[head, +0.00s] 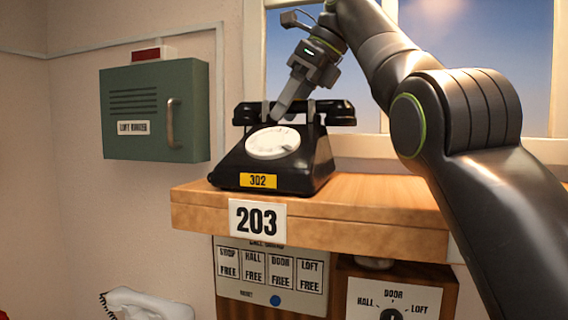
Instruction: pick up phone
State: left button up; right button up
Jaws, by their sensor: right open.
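A black dial phone (310,166) with a white dial and a yellow "302" label stands on a wooden shelf (400,193). Its black handset (338,113) lies across the cradle on top. My right gripper (280,113) reaches down from the upper right to the phone's top, in front of the handset's middle. Its fingers are open, and they hide part of the handset. I cannot tell whether they touch it. My left gripper is not in view.
A green wall box (145,100) with a handle hangs at the left. A "203" sign (257,220) is on the shelf's front edge. Below are a call board (270,272) and a selector panel (393,300). A white object (145,304) shows at lower left. A window is behind the phone.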

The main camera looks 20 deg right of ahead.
jog(key=shift+s+r, duration=0.15)
jog(key=shift+s, duration=0.05)
jog(key=shift+s+d, duration=0.1)
jog(key=shift+s, duration=0.05)
jog(key=shift+c, duration=1.3)
grip_shut()
